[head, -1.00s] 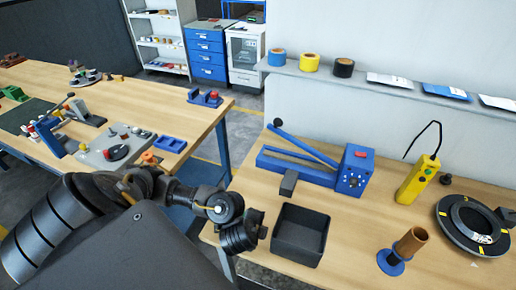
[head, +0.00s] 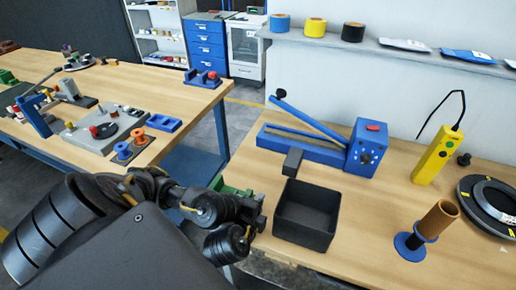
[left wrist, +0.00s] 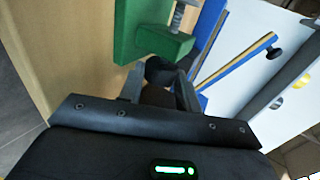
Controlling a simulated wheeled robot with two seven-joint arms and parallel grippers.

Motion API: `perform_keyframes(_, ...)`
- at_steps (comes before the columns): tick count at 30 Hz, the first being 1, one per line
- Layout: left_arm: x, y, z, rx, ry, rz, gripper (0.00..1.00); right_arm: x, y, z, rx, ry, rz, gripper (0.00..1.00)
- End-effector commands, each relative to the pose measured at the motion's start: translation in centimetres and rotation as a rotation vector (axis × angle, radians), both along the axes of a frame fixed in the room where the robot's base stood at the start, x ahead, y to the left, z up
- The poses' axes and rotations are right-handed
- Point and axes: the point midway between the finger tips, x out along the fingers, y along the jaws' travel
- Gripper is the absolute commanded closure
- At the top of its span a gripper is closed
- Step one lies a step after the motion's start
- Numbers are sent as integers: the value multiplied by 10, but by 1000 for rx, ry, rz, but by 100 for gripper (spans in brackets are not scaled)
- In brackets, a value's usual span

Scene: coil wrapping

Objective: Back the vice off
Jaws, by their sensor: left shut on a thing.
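The green vice (left wrist: 150,40) stands close in front of my left gripper in the left wrist view, with a metal screw (left wrist: 178,18) at its top. In the head view only a small green part of it (head: 222,186) shows behind my left arm, at the left edge of the near table. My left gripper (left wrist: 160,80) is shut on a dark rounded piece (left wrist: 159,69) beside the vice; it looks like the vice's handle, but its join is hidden. In the head view the fingertips are hidden behind my arm. My right gripper is not in view.
On the near table (head: 400,178) are a black open bin (head: 307,240), a blue machine with a lever (head: 364,150), a yellow pendant (head: 432,160), a brown tube on a blue base (head: 437,220) and a dark ring (head: 490,215). A second bench (head: 185,97) with fixtures stands at left.

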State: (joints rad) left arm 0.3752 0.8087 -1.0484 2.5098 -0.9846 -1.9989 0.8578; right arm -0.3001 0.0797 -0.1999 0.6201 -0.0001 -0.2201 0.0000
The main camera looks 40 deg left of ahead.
Motion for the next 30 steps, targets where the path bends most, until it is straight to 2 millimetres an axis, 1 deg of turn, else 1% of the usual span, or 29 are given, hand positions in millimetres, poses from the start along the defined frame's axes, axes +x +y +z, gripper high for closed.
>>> perform_keyframes(9,0,1,0,2,-2,2,89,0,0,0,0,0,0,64)
perform_keyframes(10,0,1,0,2,-2,2,65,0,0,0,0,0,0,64)
perform_keyframes(15,0,1,0,2,-1,1,45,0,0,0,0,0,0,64)
perform_keyframes(30,-1,0,-2,-1,6,-3,45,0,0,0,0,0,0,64)
